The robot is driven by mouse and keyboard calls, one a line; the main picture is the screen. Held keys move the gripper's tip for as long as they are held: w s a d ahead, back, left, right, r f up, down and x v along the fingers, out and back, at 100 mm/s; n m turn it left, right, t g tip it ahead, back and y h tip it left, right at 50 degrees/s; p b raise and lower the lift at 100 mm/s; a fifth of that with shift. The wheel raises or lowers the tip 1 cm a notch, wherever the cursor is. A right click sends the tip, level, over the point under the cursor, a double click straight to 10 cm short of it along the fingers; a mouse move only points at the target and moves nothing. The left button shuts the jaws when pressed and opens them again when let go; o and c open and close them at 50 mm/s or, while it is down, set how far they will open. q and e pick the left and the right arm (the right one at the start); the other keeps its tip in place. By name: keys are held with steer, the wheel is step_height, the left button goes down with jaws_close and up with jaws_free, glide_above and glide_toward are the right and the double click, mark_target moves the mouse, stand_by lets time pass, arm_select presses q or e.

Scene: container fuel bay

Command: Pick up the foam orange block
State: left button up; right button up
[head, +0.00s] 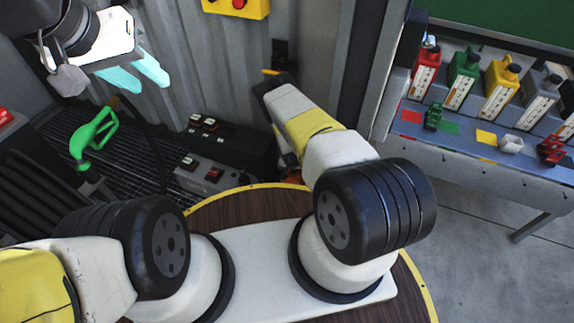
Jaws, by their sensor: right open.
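No foam orange block can be clearly made out. A small orange patch (293,174) shows low beside my right arm, partly hidden, and I cannot tell what it is. My left gripper (136,74) is at the top left, its two cyan fingers apart with nothing between them, above the floor grating. My right arm reaches forward to the wall, and its gripper (285,152) is mostly hidden behind the forearm, near the orange patch.
A green fuel nozzle (92,138) with a black hose stands at the left. Grey and black switch boxes (208,175) sit by the corrugated wall. A bench (470,152) at the right holds several coloured canisters. A yellow control box (238,7) hangs above.

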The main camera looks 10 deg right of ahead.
steer(key=shift+w+d+f, duration=0.1)
steer(key=shift+w+f, duration=0.2)
steer(key=shift+f, duration=0.3)
steer(key=c, duration=1.6)
steer(key=shift+r, duration=0.1)
steer(key=shift+c, duration=0.7)
steer(key=shift+r, duration=0.1)
